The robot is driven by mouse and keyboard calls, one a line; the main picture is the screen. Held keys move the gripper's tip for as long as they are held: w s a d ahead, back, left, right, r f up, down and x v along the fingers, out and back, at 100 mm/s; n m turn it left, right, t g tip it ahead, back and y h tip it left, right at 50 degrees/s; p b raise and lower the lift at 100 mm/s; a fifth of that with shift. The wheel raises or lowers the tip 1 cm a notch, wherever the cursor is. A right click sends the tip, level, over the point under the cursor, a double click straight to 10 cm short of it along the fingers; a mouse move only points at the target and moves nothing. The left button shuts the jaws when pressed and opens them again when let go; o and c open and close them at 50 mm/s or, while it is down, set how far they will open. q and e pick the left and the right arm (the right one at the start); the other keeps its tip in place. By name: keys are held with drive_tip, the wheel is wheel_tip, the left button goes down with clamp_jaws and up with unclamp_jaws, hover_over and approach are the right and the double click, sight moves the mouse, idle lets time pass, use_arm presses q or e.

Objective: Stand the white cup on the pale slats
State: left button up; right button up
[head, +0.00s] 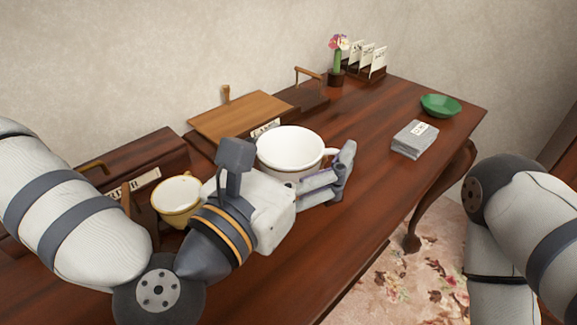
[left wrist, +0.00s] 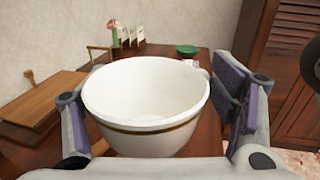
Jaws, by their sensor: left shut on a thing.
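The white cup (head: 291,142) is wide and upright, with a handle at its right and an empty inside. My left gripper (head: 318,178) is shut on it, with one finger at its right side in the head view. In the left wrist view the cup (left wrist: 146,100) sits between the two fingers of the gripper (left wrist: 156,95) and shows a dark gold band. The cup's base is hidden, so I cannot tell whether it touches the table. I cannot make out any pale slats. My right gripper is out of view.
A yellow-rimmed cup (head: 176,196) stands left of my left gripper on the dark table (head: 365,180). A brown wooden board (head: 238,112) lies behind. A grey stack (head: 414,140), green bowl (head: 440,105) and flower pot (head: 337,78) stand farther off. The table's right middle is clear.

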sight(297, 143)
use_arm(q)
drive_tip(key=w+f, duration=0.2)
drive_tip(key=w, duration=0.1)
drive_tip(key=w+a+f+b, duration=0.1)
drive_tip(key=w+f, duration=0.4)
drive_tip(key=w, duration=0.1)
drive_tip(key=shift+w+a+f, duration=0.15)
drive_tip(key=shift+a+f, duration=0.05)
drive_tip(key=shift+a, duration=0.05)
drive_tip(key=shift+w+f, duration=0.2)
drive_tip(key=shift+f, duration=0.05)
drive_tip(key=f, duration=0.2)
drive_tip(key=f+b, duration=0.1)
drive_tip(key=shift+w+f, duration=0.25)
drive_tip(key=shift+f, duration=0.15)
drive_tip(key=shift+r, duration=0.15)
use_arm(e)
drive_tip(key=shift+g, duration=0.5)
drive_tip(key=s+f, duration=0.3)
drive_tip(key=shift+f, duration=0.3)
